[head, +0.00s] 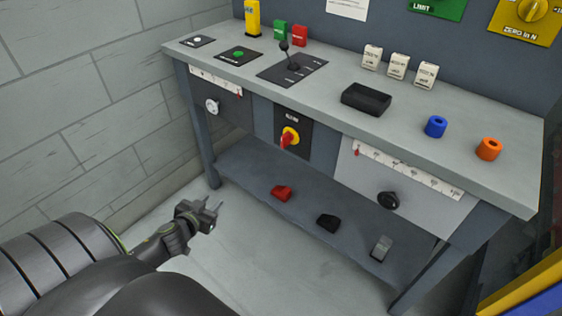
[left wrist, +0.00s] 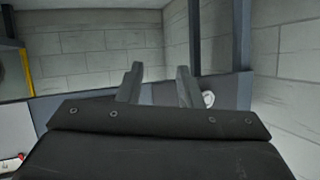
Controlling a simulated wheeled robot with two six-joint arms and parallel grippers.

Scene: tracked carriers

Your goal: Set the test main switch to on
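The main switch (head: 290,138) is a red handle on a yellow round base. It sits on a dark panel (head: 305,143) on the front of the bench, below the top. The panel's lettering is too small to read surely, and I cannot tell the handle's setting. My left gripper (head: 214,207) is low and left of the switch, apart from it, in front of the bench. Its two fingers stand apart with nothing between them; they also show in the left wrist view (left wrist: 158,82). The switch does not show in the left wrist view. My right gripper is not in view.
The bench top (head: 340,115) holds a lever (head: 284,55), a black tray (head: 366,99), a blue ring (head: 436,127) and an orange ring (head: 489,149). A lower shelf (head: 250,180) holds red, black and grey pieces. A black knob (head: 388,200) sits right of the switch. Floor before the bench is clear.

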